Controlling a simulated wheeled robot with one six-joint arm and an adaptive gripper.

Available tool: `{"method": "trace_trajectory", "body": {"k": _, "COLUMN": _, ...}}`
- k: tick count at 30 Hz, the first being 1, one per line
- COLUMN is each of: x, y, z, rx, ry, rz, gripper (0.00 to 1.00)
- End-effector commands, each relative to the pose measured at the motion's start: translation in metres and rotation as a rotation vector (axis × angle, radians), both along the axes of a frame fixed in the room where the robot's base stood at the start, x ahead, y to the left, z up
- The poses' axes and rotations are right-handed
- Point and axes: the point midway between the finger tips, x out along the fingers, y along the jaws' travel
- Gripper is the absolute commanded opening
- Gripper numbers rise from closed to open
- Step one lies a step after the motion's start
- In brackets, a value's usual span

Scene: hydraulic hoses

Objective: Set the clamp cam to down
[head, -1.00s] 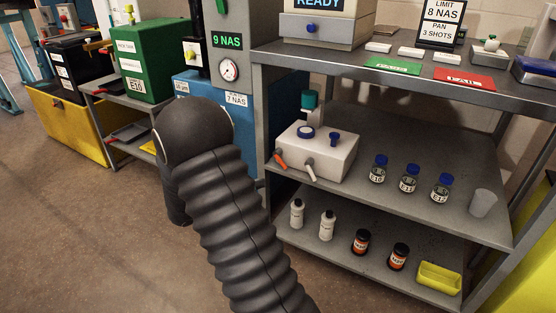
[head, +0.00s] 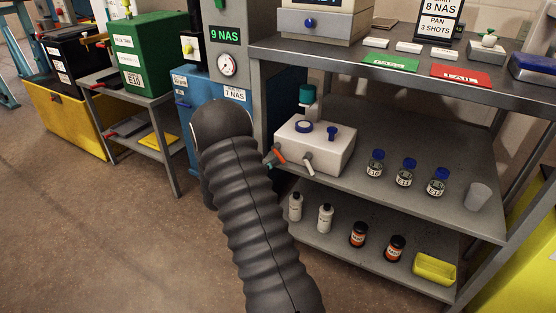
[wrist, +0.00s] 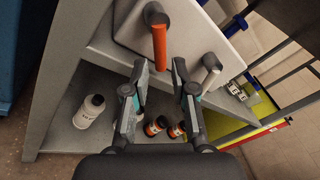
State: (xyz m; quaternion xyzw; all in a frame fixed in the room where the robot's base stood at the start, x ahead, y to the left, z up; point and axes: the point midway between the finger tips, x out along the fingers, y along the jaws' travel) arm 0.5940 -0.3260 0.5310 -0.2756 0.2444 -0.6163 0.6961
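A white box (head: 327,152) with blue knobs stands on the middle shelf of the rack. An orange-handled lever (head: 277,156) and a pale grey-handled lever (head: 308,163) stick out of its front. No label shows which part is the clamp cam. In the wrist view, the orange lever (wrist: 159,46) points down toward my gripper (wrist: 160,74). My gripper is open, with one fingertip on either side of the orange lever's lower end; contact cannot be told. The grey lever (wrist: 209,79) is to the right of the fingers. In the head view my arm mostly hides my gripper.
Capped sample jars (head: 405,173) and a clear cup (head: 478,197) stand right of the box. White bottles (head: 325,218), dark bottles (head: 358,234) and a yellow tray (head: 434,268) are on the lower shelf. The rack's front-left post is close to my arm. Floor at left is open.

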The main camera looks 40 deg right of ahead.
Motion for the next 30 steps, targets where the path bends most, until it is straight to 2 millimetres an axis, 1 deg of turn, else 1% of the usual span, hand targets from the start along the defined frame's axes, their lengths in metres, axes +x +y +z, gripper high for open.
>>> {"method": "trace_trajectory", "body": {"k": 1, "x": 0.000, "y": -0.009, "z": 0.001, "rx": -0.001, "ry": -0.001, "rz": -0.002, "gripper": 0.26}}
{"method": "trace_trajectory", "body": {"k": 3, "x": 0.001, "y": -0.018, "z": 0.001, "rx": -0.001, "ry": 0.000, "rz": -0.002, "gripper": 0.26}}
{"method": "trace_trajectory", "body": {"k": 7, "x": 0.003, "y": -0.030, "z": 0.000, "rx": -0.001, "ry": 0.000, "rz": -0.001, "gripper": 0.26}}
{"method": "trace_trajectory", "body": {"k": 12, "x": 0.004, "y": -0.035, "z": 0.000, "rx": 0.000, "ry": 0.001, "rz": 0.000, "gripper": 0.26}}
{"method": "trace_trajectory", "body": {"k": 19, "x": 0.004, "y": -0.036, "z": 0.000, "rx": -0.001, "ry": 0.000, "rz": 0.001, "gripper": 0.26}}
{"method": "trace_trajectory", "body": {"k": 20, "x": 0.004, "y": -0.036, "z": 0.000, "rx": -0.001, "ry": 0.000, "rz": 0.001, "gripper": 0.21}}
{"method": "trace_trajectory", "body": {"k": 21, "x": 0.004, "y": -0.036, "z": 0.000, "rx": -0.001, "ry": 0.000, "rz": 0.001, "gripper": 0.11}}
{"method": "trace_trajectory", "body": {"k": 22, "x": 0.004, "y": -0.036, "z": 0.000, "rx": -0.001, "ry": 0.000, "rz": 0.001, "gripper": 0.03}}
{"method": "trace_trajectory", "body": {"k": 23, "x": 0.004, "y": -0.036, "z": 0.000, "rx": -0.001, "ry": 0.000, "rz": 0.001, "gripper": 0.00}}
{"method": "trace_trajectory", "body": {"k": 28, "x": 0.005, "y": -0.036, "z": 0.000, "rx": 0.001, "ry": -0.004, "rz": 0.001, "gripper": 0.00}}
{"method": "trace_trajectory", "body": {"k": 30, "x": 0.006, "y": -0.035, "z": -0.002, "rx": 0.012, "ry": -0.031, "rz": 0.001, "gripper": 0.00}}
